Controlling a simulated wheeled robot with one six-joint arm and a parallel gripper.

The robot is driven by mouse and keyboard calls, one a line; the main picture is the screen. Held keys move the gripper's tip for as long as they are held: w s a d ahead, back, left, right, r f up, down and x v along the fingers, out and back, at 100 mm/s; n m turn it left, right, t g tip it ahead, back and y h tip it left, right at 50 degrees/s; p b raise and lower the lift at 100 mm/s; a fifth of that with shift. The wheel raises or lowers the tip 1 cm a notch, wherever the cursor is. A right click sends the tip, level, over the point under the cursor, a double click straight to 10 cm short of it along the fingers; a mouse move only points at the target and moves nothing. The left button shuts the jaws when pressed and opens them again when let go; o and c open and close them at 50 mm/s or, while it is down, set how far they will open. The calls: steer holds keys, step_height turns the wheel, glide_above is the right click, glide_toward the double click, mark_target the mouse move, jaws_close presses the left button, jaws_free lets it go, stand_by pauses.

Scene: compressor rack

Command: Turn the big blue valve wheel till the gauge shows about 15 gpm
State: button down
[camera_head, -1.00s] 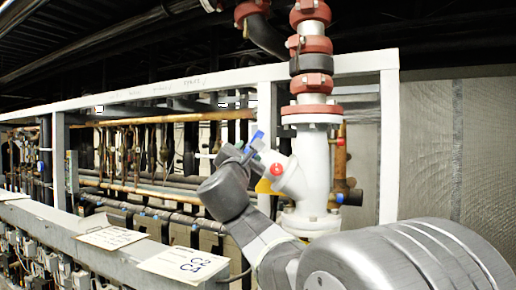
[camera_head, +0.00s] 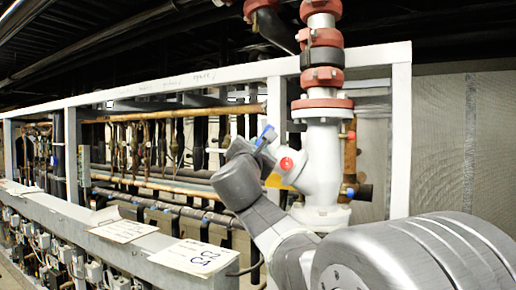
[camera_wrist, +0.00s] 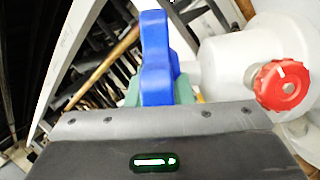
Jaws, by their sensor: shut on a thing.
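A blue handle (camera_wrist: 157,50), part of what may be the valve wheel, stands upright in the middle of the wrist view. It also shows small in the head view (camera_head: 266,137), beside the white valve body (camera_head: 321,160). My gripper (camera_wrist: 158,90) is shut on the blue handle, with green finger pads at its sides. In the head view my gripper (camera_head: 258,150) is small and partly hidden by my wrist. I cannot make out a gauge with a readable scale. How far the handle is turned cannot be told.
A red knob (camera_wrist: 283,85) with a white mark sits right of the handle; it also shows in the head view (camera_head: 287,164). A white frame post (camera_head: 400,140) stands right of the valve. Paper labels (camera_head: 193,257) lie on the ledge at lower left.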

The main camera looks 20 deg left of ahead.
steer(key=shift+d+r+n+g+y, duration=0.15)
steer(key=shift+n+g+y, duration=0.5)
steer(key=shift+g, duration=0.35)
steer(key=shift+a+r+n+g+y, duration=0.1)
steer(key=shift+n+g+y, duration=0.5)
steer(key=shift+g, duration=0.4)
steer(key=shift+d+r+n+g+y, duration=0.1)
steer(key=shift+n+g+y, duration=0.25)
steer(key=shift+g, duration=0.55)
steer(key=shift+d+r+n+g+y, duration=0.1)
steer(key=shift+n+g, duration=0.3)
steer(key=shift+g, duration=0.5)
steer(key=shift+g, duration=0.4)
steer(key=g, duration=0.1)
steer(key=n+g, duration=0.1)
steer(key=g, duration=0.2)
steer(key=shift+w+d+r+n, duration=0.1)
steer(key=shift+w+r+n, duration=0.15)
steer(key=shift+n, duration=0.15)
steer(key=shift+w+n+g, duration=0.1)
steer(key=shift+n+g, duration=0.4)
steer(key=shift+g, duration=1.1)
steer(key=shift+r+g, duration=0.1)
steer(key=shift+g, duration=0.4)
steer(key=c, duration=1.3)
jaws_free()
